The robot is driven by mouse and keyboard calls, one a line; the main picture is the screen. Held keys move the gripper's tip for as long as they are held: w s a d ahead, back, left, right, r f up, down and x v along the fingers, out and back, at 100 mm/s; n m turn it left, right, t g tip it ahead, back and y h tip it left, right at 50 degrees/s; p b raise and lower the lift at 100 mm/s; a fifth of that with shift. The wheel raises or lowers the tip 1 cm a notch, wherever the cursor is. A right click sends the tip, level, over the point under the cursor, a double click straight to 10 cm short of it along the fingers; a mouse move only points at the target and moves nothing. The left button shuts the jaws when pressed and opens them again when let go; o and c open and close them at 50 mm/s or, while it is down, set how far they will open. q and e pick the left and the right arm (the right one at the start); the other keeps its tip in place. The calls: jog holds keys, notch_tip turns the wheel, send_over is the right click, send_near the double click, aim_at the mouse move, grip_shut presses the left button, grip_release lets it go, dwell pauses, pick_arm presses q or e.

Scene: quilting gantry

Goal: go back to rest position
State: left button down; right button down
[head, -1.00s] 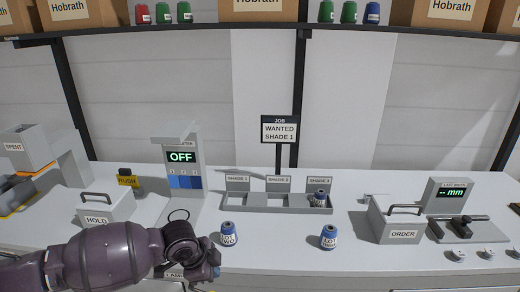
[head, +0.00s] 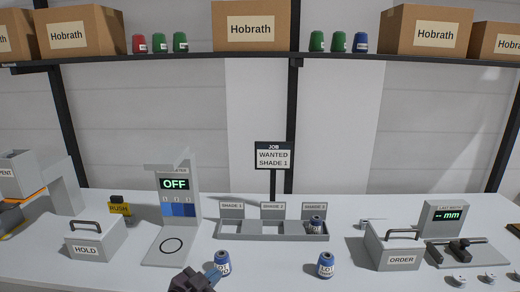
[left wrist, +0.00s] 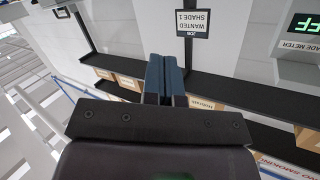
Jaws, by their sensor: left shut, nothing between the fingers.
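My left gripper (head: 212,276) is at the bottom of the head view, near a blue-capped cone (head: 222,263) with a LOT label, and overlaps its left edge in the picture. Its fingers (left wrist: 165,78) are closed together with nothing between them in the left wrist view. That view looks upside down toward the job sign and the shelf. Most of the left arm is below the head view. My right gripper is not in view.
A second blue-capped cone (head: 326,265) stands to the right. Behind are the three-slot shade rack (head: 272,236), with a cone in the right slot, and the shade meter (head: 180,205) reading OFF. The HOLD box (head: 88,250) is left and the ORDER box (head: 400,262) right.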

pick_arm(q)
jog(key=s+a+f+n+g+y, duration=0.1)
jog(key=s+a+f+n+y, duration=0.3)
jog(key=s+a+f, duration=0.4)
jog(key=s+a+f+n+g+y+b, duration=0.1)
jog(key=s+a+f+n+y, duration=0.3)
jog(key=s+a+f, duration=0.4)
jog(key=s+f, duration=0.4)
jog(key=s, duration=0.3)
jog(key=shift+s+a+f+n, duration=0.35)
jog(key=shift+s+f+n, duration=0.05)
